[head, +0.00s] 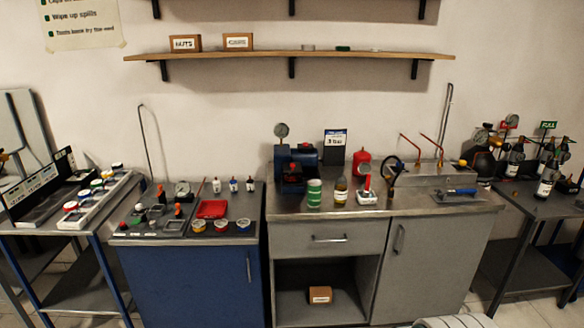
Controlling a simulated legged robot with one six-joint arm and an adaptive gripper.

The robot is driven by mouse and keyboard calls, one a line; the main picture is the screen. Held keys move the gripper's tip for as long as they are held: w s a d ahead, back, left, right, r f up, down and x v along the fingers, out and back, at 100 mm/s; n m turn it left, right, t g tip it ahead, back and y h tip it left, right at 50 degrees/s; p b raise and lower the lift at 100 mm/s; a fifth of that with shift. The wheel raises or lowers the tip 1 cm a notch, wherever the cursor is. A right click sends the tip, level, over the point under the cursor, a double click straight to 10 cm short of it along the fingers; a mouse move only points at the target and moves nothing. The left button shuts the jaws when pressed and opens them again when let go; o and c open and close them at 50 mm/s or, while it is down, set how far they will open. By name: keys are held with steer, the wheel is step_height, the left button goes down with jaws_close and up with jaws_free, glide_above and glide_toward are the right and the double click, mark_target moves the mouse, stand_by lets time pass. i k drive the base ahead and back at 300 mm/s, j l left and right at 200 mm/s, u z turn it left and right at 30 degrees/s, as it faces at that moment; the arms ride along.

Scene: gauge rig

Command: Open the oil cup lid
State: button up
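I cannot single out the oil cup or its lid at this size. A blue machine (297,170) with a round gauge (282,131) on top stands on the grey metal bench. A red part shows on its front; I cannot tell whether any lid on it is open. In front of it and to the right stand a green can (314,193), a dark jar with a yellowish band (341,191) and a white block with a red top (367,190). A red container (361,163) stands behind them.
The grey bench (420,206) has a metal box with copper pipes (425,172) and a blue-handled tool (455,193). A blue cabinet (190,275) at left holds small parts and a red tray (212,208). Side tables flank both. A wall shelf (300,55) hangs above.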

mark_target(288, 167)
steer(key=i+j, duration=0.15)
steer(key=i, duration=0.6)
steer(key=i+j, duration=0.15)
steer(key=i, duration=0.6)
steer(key=i+j, duration=0.15)
steer(key=i, duration=0.65)
